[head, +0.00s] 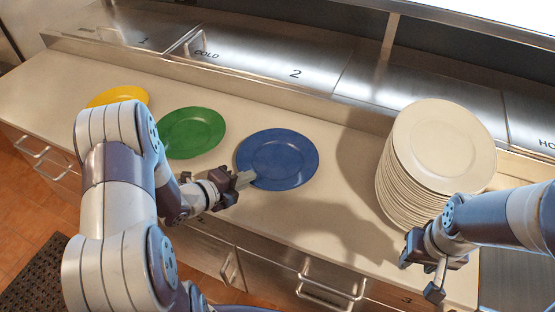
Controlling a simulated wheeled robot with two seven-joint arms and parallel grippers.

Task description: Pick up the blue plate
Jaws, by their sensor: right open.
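The blue plate (278,158) lies on the pale counter, right of the green plate (192,132). My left gripper (244,180) is at the blue plate's lower left rim, and its fingertips overlap that rim in the picture. I cannot tell whether the fingers are shut on it or only beside it. My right gripper (421,277) is open and empty near the front edge of the counter, just below the tall stack of white plates (447,143).
A yellow plate (122,95) lies at the far left, partly hidden by my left arm. The counter (338,205) is bare between the blue plate and the white stack. Steel lids marked 1 and 2 (270,68) run along the back. Drawers with handles (330,290) are below.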

